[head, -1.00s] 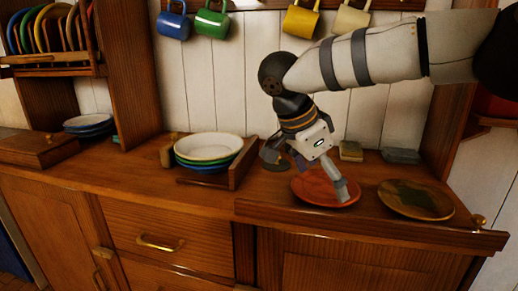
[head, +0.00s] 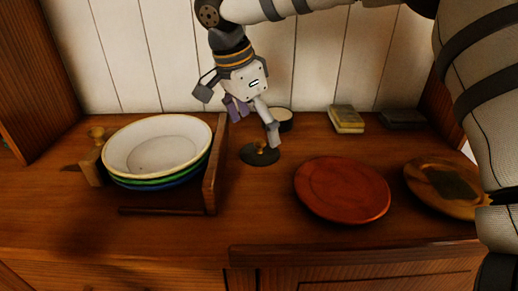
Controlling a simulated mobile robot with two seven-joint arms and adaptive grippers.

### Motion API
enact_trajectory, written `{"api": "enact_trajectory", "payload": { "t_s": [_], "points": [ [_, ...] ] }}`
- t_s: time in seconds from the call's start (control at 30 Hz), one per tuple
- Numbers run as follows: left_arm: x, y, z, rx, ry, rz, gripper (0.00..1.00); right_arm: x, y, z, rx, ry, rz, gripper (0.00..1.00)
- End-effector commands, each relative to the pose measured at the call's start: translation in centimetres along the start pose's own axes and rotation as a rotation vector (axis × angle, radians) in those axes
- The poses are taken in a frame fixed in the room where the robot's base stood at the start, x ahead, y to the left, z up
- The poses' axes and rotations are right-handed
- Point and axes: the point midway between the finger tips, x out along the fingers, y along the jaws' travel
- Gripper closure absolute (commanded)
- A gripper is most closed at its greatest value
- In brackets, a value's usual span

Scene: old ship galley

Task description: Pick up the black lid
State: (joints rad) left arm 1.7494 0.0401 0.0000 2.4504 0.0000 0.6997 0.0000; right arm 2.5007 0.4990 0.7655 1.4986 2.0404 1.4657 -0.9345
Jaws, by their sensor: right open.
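The black lid (head: 262,157) is a small dark disc with a brass knob, lying flat on the wooden counter between the wooden plate rack and the red plate. My right gripper (head: 238,114) is open, with its fingers spread. One fingertip is right by the lid's knob in the picture; I cannot tell whether it touches. The other finger is up and to the left. Nothing is seen between the fingers. My left gripper is not in view.
A small dark pot with a pale inside (head: 282,116) stands behind the lid. Stacked bowls (head: 158,146) sit by a wooden rack wall (head: 215,165) at left. A red plate (head: 342,189) and patterned plate (head: 449,187) lie right. A yellowish block (head: 346,118) and grey block (head: 403,118) lie behind.

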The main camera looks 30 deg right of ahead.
Motion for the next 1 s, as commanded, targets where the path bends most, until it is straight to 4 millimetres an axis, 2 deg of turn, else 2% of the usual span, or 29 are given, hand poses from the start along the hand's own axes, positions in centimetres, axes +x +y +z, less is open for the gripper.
{"api": "enact_trajectory", "payload": {
  "t_s": [0.1,0.2,0.47,0.87,0.9,1.0],
  "points": [
    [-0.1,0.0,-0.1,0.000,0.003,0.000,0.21,2.7,0.1,0.0,-0.002,0.000,0.004,0.07],
    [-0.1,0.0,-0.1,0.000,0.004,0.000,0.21,4.1,0.0,0.0,0.000,0.000,0.001,0.07],
    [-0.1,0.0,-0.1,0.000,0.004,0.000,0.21,4.6,0.0,0.0,0.000,0.001,0.000,0.07],
    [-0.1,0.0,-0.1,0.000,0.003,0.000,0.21,4.7,0.1,0.0,-0.001,0.001,0.003,0.95],
    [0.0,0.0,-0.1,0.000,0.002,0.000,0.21,4.7,0.1,0.0,-0.001,0.001,0.004,1.00],
    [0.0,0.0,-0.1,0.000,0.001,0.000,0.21,4.8,0.1,0.1,-0.002,0.001,0.006,1.00]
  ]
}}
